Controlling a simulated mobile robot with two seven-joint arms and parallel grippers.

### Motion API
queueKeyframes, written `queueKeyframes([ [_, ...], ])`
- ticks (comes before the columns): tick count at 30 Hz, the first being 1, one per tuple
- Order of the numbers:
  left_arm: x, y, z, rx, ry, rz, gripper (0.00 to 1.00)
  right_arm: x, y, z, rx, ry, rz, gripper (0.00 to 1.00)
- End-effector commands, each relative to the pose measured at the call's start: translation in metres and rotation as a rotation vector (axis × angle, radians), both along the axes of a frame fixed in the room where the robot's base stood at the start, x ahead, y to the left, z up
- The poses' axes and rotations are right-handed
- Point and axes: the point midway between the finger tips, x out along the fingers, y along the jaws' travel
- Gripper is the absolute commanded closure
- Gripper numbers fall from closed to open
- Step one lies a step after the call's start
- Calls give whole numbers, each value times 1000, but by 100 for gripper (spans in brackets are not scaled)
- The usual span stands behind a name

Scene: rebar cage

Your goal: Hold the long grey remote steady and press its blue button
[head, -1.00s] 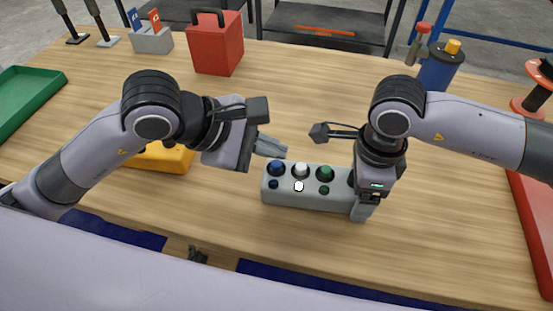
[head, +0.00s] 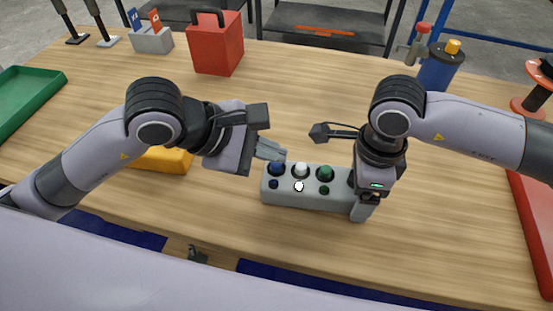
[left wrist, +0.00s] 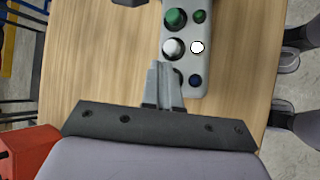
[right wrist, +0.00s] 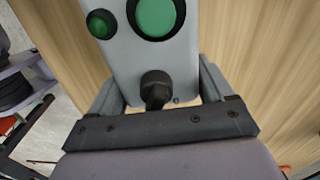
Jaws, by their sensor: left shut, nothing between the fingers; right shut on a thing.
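The long grey remote (head: 310,203) lies on the table with large blue, white and green buttons in a row and smaller ones beside them. Its large blue button (head: 277,168) is at the left end. My left gripper (head: 277,155) is shut and empty, its tips right at the blue button; I cannot tell whether they touch. In the left wrist view the fingers (left wrist: 163,75) hide the large blue button, while the small dark blue one (left wrist: 195,80) shows. My right gripper (right wrist: 155,95) is shut on the remote's right end, near a black knob (right wrist: 155,85).
A yellow box (head: 160,159) sits behind my left arm. A red box (head: 217,45), a blue can (head: 438,70), a green tray (head: 30,100) and a red tray (head: 530,230) stand around. The table between remote and red box is clear.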

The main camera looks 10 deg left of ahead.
Motion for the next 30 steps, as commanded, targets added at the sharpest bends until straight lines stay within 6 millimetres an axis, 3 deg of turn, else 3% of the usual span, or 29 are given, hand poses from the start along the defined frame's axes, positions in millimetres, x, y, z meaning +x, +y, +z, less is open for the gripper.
queueKeyframes([
  [30, 0, 0, -11, 2, 1, 1, 100, 0, 0, 0, 0, 0, 1, 67],
])
